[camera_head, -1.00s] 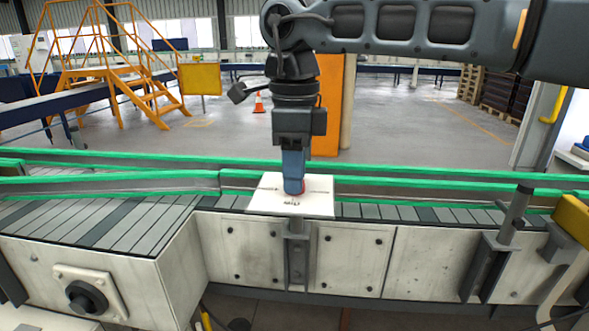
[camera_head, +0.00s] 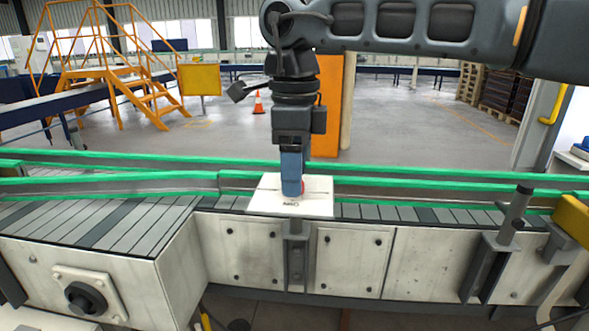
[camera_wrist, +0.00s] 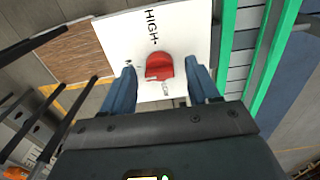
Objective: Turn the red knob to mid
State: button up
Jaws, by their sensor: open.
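The red knob (camera_wrist: 159,67) sits on a white panel (camera_wrist: 182,32) marked HIGH in the wrist view, with other marks partly hidden or too small to read. My gripper (camera_wrist: 162,76) is open, with one blue finger on each side of the knob and gaps between. In the head view my gripper (camera_head: 292,190) points straight down over the panel. Whether the fingertips touch the panel is hidden.
The conveyor (camera_head: 130,222) with green rails (camera_head: 420,180) runs across under and behind the panel. A black dial (camera_head: 85,298) is on the front left housing. A post (camera_head: 510,225) stands at the right. Orange stairs (camera_head: 140,90) and a cone (camera_head: 258,103) are far behind.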

notch_tip(320, 180, up, 8)
jog(key=shift+f+b, duration=0.25)
jog(key=shift+b, duration=0.1)
